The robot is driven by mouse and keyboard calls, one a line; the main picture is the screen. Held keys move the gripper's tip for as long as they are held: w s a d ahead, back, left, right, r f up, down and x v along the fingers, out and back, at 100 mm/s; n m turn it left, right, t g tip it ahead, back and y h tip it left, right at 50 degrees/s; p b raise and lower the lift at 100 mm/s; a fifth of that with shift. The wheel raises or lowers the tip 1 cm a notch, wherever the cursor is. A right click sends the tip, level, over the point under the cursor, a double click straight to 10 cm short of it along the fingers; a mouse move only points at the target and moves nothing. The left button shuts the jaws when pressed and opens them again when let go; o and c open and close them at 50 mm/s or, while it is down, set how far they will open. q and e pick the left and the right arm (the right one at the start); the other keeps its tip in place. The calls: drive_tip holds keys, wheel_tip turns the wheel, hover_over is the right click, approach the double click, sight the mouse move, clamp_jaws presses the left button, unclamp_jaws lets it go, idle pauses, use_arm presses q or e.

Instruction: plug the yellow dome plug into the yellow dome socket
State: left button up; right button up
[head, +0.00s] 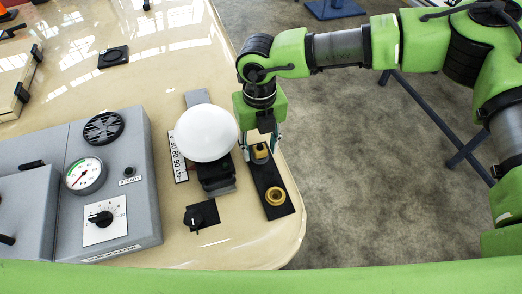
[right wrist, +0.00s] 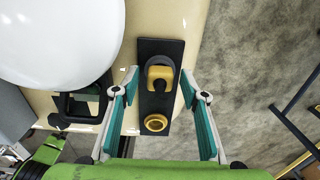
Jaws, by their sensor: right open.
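The yellow dome plug (head: 260,152) stands at the far end of a narrow black plate (head: 266,175) near the table's right edge. In the right wrist view the plug (right wrist: 160,76) is a rounded yellow block with a dark part arching over it. The yellow dome socket (head: 275,196) is a round yellow ring at the plate's near end; it also shows in the right wrist view (right wrist: 156,123). My right gripper (head: 262,142) is open above the plate, pointing down. In the right wrist view its fingers (right wrist: 158,76) lie either side of the plug with gaps. My left gripper is out of view.
A white dome lamp (head: 206,133) on a black base stands close left of my right gripper. A black knob (head: 202,215) and a grey gauge panel (head: 108,185) are farther left. The table (head: 240,235) ends just right of the plate; beyond is grey floor.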

sight(260, 148)
drive_tip(key=shift+b, duration=0.3)
idle(0.5)
clamp_jaws()
drive_tip(key=shift+r, duration=0.1)
drive_tip(key=shift+r, duration=0.1)
drive_tip(key=shift+r+p, duration=0.95)
drive_tip(key=shift+r, duration=1.9)
